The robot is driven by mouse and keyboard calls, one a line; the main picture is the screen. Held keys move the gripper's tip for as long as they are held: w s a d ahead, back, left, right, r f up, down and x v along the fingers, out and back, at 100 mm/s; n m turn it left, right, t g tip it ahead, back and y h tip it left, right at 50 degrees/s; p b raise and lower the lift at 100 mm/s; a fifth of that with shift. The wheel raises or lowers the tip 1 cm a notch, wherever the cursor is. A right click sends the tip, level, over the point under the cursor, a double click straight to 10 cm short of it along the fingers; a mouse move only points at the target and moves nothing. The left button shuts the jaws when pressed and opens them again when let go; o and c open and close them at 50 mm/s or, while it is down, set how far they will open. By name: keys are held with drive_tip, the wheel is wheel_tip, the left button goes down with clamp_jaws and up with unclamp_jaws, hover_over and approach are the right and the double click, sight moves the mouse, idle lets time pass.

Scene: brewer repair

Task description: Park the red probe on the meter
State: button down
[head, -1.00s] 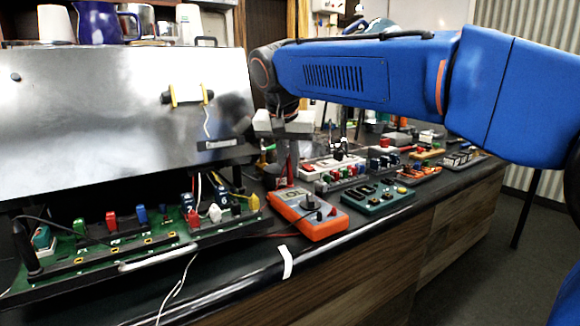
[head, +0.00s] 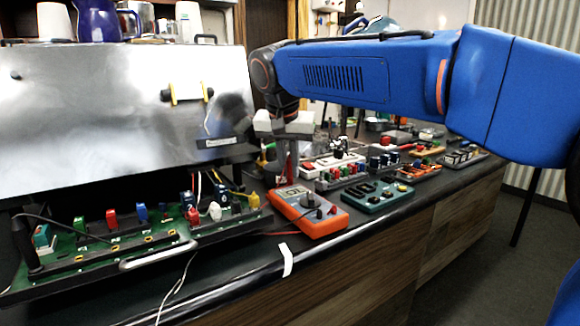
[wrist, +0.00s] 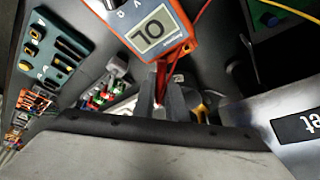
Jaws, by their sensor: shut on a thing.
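The orange meter (head: 318,225) lies on the dark counter; its display reads OL in the wrist view (wrist: 151,28). My gripper (head: 287,178) points down at the meter's far end in the head view. In the wrist view my gripper (wrist: 166,98) is shut on the red probe (wrist: 160,80), which shows between the fingertips close to the meter's display end. A red lead (wrist: 201,18) runs beside the meter. Most of the probe is hidden by the fingers, and I cannot tell whether its tip touches the meter.
A green circuit board (head: 75,272) with coloured parts lies left, below a steel panel (head: 90,120). A dark green module (head: 375,197) sits right of the meter. Several small boards crowd the counter behind it. The counter's front edge runs close to the meter.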

drive_tip(key=c, duration=1.7)
unclamp_jaws()
drive_tip(key=v, duration=1.7)
drive_tip(key=shift+s+r, duration=0.15)
drive_tip(key=shift+s, duration=0.05)
drive_tip(key=s+d+f+n, duration=0.1)
drive_tip(key=s+d+f, duration=0.3)
drive_tip(key=d+f, duration=0.55)
drive_tip(key=s+d+f+n, duration=0.1)
drive_tip(key=s+d+f, duration=0.4)
drive_tip(key=d, duration=0.7)
drive_tip(key=shift+n+t+y, duration=0.3)
drive_tip(key=shift+y, duration=0.2)
drive_tip(key=s+d+f, duration=0.3)
drive_tip(key=s+f, duration=0.2)
drive_tip(key=f, duration=0.3)
drive_tip(key=s+d+f, duration=0.3)
drive_tip(key=s+f, duration=0.1)
drive_tip(key=f, duration=0.5)
drive_tip(key=s+d+f, duration=0.3)
drive_tip(key=s+f, duration=0.2)
drive_tip(key=f, duration=0.3)
drive_tip(key=shift+s+d+f, duration=0.2)
drive_tip(key=shift+s+d, duration=0.15)
